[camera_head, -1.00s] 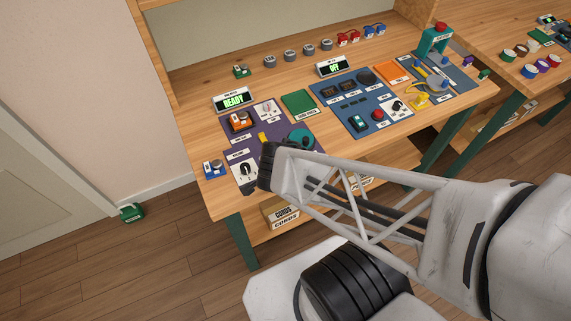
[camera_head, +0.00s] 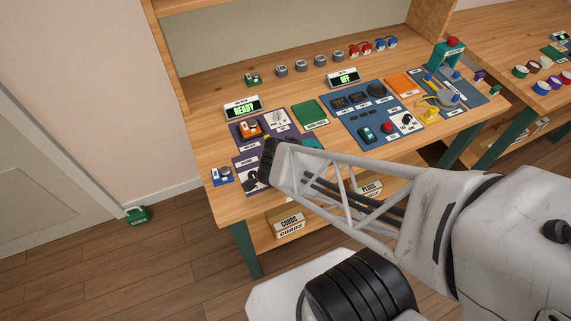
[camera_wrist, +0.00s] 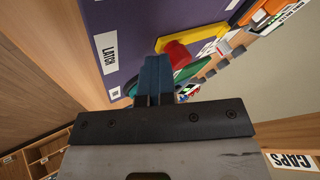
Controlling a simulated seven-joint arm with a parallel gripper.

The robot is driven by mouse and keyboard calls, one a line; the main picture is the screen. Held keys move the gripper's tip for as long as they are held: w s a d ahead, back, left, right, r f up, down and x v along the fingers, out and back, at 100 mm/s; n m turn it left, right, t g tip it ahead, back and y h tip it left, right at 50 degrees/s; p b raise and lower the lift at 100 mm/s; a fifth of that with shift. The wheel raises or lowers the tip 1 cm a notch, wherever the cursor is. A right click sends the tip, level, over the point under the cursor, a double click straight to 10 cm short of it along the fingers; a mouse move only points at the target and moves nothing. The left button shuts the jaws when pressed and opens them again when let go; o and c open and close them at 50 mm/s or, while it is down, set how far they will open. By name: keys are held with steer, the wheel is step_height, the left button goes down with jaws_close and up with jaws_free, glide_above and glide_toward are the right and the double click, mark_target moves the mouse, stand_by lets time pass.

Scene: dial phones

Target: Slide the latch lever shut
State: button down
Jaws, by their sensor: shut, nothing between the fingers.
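The purple panel (camera_wrist: 120,20) fills the upper part of the wrist view and carries a white LATCH label (camera_wrist: 110,50). Beside the label is a red round knob (camera_wrist: 177,53) on a yellow piece (camera_wrist: 205,42), which looks like the latch lever. A teal-green disc (camera_wrist: 187,72) lies just beyond my fingers and is partly hidden. My gripper (camera_wrist: 153,62) is shut and empty, its fingertips close to the red knob; I cannot tell whether they touch. In the head view my gripper (camera_head: 264,163) is over the purple panel (camera_head: 240,160) and hides much of its front part.
A green plate (camera_head: 310,113) and a blue panel with several controls (camera_head: 358,98) lie to the right. The wooden table's front left area is narrow.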

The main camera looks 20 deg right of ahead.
steer(key=shift+s+r, duration=0.1)
stand_by(0.4)
steer(key=shift+s+d, duration=0.25)
steer(key=shift+s, duration=0.45)
steer(key=shift+s+d, duration=0.2)
steer(key=shift+s, duration=0.5)
steer(key=v, duration=1)
steer(key=shift+s, duration=0.45)
steer(key=shift+d, duration=0.1)
step_height(320, 180, up, 19)
steer(key=n+g+y, duration=0.3)
steer(key=n+g, duration=0.1)
steer(key=n, duration=0.9)
steer(key=shift+w+r+n, duration=0.15)
steer(key=shift+w+n, duration=0.15)
steer(key=shift+w, duration=0.1)
